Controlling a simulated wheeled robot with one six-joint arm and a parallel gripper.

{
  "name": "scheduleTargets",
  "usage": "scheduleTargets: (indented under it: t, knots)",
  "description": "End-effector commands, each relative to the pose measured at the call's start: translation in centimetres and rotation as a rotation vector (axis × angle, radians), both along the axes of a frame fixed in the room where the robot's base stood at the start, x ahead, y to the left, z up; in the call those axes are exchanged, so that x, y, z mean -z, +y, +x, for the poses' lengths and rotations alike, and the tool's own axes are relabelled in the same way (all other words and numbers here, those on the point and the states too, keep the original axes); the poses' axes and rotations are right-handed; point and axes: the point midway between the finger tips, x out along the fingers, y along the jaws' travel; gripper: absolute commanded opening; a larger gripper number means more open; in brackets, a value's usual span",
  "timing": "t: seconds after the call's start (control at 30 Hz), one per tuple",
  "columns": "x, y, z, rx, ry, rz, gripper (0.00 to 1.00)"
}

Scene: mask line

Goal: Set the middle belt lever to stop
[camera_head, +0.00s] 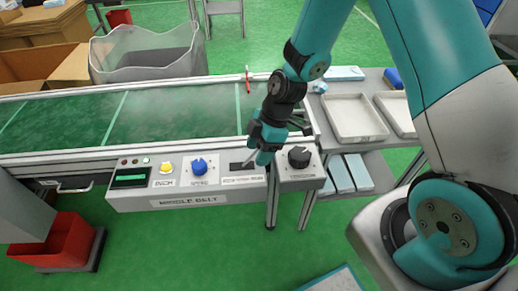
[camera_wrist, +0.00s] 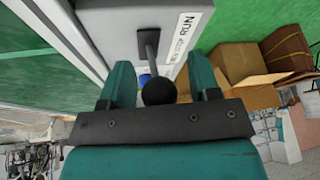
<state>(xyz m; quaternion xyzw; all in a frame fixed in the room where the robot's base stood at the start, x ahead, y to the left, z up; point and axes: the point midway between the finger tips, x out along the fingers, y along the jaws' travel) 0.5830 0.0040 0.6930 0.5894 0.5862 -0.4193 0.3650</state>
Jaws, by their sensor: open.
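The middle belt lever shows in the wrist view as a dark shaft (camera_wrist: 150,42) ending in a black ball knob (camera_wrist: 158,92). My gripper (camera_wrist: 160,70) is open, with one teal finger on each side of the knob. I cannot tell whether either finger touches it. In the head view my gripper (camera_head: 260,150) is over the right part of the control panel (camera_head: 120,200), which is labelled MIDDLE BELT. It hides much of the lever there. A label with RUN (camera_wrist: 187,25) shows beside the lever slot in the wrist view.
Left of the lever are a blue knob (camera_head: 199,166), a yellow button (camera_head: 166,168) and a green display (camera_head: 130,178). A black knob (camera_head: 299,157) is close to the right. The green conveyor belt (camera_head: 150,115) runs behind the panel. A white tray (camera_head: 355,118) stands at right.

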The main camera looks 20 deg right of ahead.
Motion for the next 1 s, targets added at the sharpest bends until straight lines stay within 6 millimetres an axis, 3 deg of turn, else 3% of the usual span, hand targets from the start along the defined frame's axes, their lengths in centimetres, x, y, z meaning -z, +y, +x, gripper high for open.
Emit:
scheduleTargets:
  t: [0.17,0.4,0.73,1.0]
  knots:
    - [0.0,0.0,0.0,0.000,0.000,0.000,0.54]
    - [0.0,0.0,0.0,0.000,0.000,0.000,0.00]
    - [-0.5,0.4,0.1,-0.004,0.010,-0.038,0.00]
    - [-1.3,1.6,0.5,-0.007,0.059,-0.191,0.00]
